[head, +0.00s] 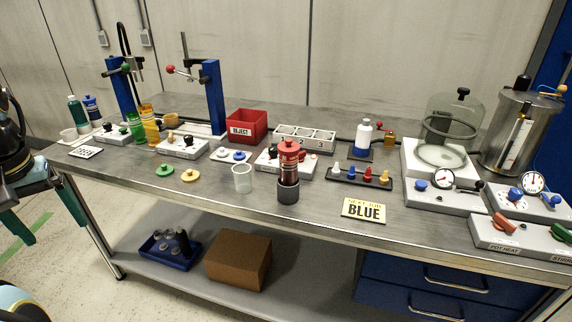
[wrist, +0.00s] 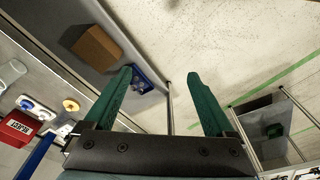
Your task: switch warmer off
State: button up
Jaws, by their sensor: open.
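No label reading "warmer" is legible, so I cannot tell which unit it is. A grey control box (head: 520,238) marked POT HEAT stands at the front right of the bench. It has a red lever (head: 503,222) and a green knob (head: 562,233).
The bench holds a red reject bin (head: 247,126), a red-topped grinder-like device (head: 289,170), a clear cup (head: 242,179), a yellow BLUE sign (head: 364,210) and a steel pot (head: 508,130). A brown box (head: 238,259) and a blue tray (head: 170,252) sit on the lower shelf.

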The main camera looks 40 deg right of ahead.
aim_at(303, 154)
jog(key=l, duration=0.4)
jog(key=k+l+u, duration=0.1)
jog(key=l, duration=0.35)
jog(key=k+l, duration=0.1)
jog(key=l, duration=0.3)
jog(key=k+l+u, duration=0.1)
jog(key=l, duration=0.3)
